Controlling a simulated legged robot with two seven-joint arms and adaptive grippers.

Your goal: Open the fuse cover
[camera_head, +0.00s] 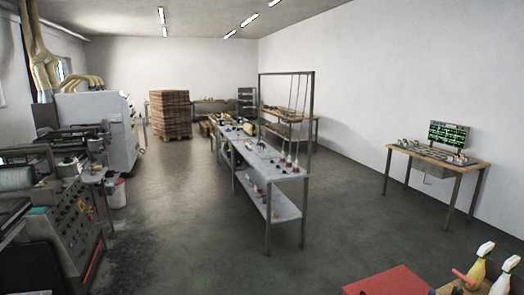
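I cannot make out a fuse cover for certain in this view. A dark panel with rows of green marks (448,135) stands upright at the back of a small wooden-topped table (420,153) on the right. Several small parts lie on that table, too small to tell apart. A grey box (435,171) hangs under the tabletop. Neither of my grippers is in view.
A long grey workbench (262,165) with a tall frame stands in the middle. Machines (62,215) line the left side. A brown stack (170,115) is at the back. Bottles (479,262) and a red surface (385,281) are at bottom right. Floor between workbench and small table is clear.

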